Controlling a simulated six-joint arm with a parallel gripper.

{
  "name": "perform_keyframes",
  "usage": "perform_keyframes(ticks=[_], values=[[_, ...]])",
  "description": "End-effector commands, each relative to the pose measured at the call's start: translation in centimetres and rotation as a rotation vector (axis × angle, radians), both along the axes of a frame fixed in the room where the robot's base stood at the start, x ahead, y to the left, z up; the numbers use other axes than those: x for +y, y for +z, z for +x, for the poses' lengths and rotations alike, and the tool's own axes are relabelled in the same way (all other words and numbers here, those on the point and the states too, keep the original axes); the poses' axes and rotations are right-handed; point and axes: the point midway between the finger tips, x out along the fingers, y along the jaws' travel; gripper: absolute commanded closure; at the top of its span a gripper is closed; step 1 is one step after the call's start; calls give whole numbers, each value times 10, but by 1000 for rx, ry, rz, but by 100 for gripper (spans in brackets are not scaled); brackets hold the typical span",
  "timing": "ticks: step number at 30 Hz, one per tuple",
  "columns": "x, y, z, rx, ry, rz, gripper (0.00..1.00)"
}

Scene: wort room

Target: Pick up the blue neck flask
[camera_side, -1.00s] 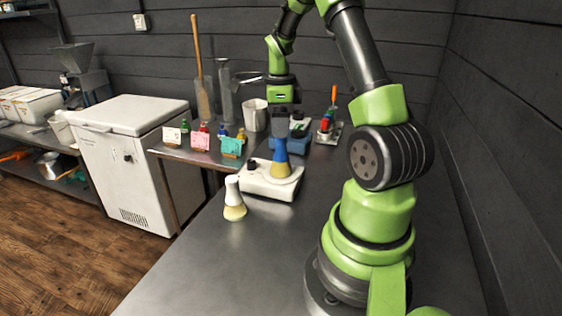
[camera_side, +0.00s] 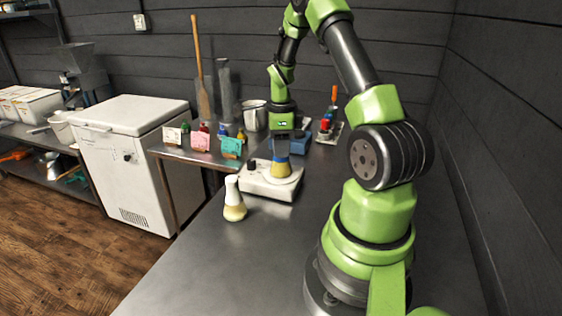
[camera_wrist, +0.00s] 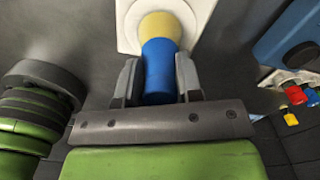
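The blue neck flask (camera_side: 281,168) stands upright on the white stirrer (camera_side: 269,183), its yellowish body low on the plate. In the wrist view its blue neck (camera_wrist: 159,72) lies between the two fingers of my gripper (camera_wrist: 158,78), with its yellow body beyond the fingertips. In the side view my gripper (camera_side: 282,150) points down around the neck. The fingers are very close to the neck on both sides. I cannot tell whether they press on it.
A flask with a white neck (camera_side: 233,200) stands on the table left of the stirrer. A blue device (camera_side: 296,140) and a rack with coloured pieces (camera_side: 327,130) are behind. Coloured cards (camera_side: 200,141) and small bottles stand at the left. The front table is clear.

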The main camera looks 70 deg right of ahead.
Motion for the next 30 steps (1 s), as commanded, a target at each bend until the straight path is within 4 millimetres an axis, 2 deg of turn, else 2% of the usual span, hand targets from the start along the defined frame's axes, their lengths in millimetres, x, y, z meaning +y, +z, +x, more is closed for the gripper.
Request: perform_keyframes(ticks=[1, 2, 10, 21, 24, 30], values=[[0, 0, 0, 0, 0, 0, 96], [0, 0, 0, 0, 0, -1, 100], [-1, 7, 1, -2, 1, -3, 100], [-1, 78, 0, -3, -2, -6, 100], [-1, 91, 0, -1, -1, -4, 100], [-1, 105, 0, 2, 0, -4, 100]])
